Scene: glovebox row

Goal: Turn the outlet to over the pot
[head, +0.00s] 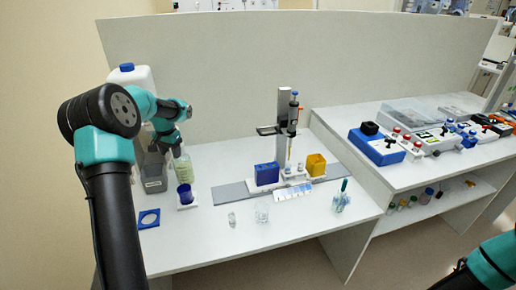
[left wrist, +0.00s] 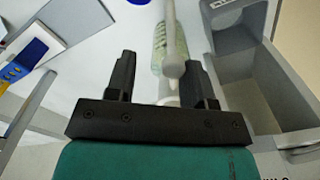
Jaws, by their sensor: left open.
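My left gripper (head: 180,146) is open over the back left of the bench; it also shows in the left wrist view (left wrist: 170,72). A pale, slim spout, which looks like the outlet (left wrist: 173,35), runs between its spread fingers, and the jaws are not closed on it. A clear bottle with greenish contents (head: 183,167) stands just below the gripper. The blue pot (head: 185,195) stands on a white base in front of that bottle. The outlet's tip is hard to make out. My right gripper is out of view.
A white jug with a blue cap (head: 128,75) and a grey bin (head: 152,178) stand close to the left gripper. A blue plate with a hole (head: 149,217) lies at the front left. A pipette stand (head: 283,120), a blue box (head: 266,174) and small glassware (head: 262,212) stand to the right.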

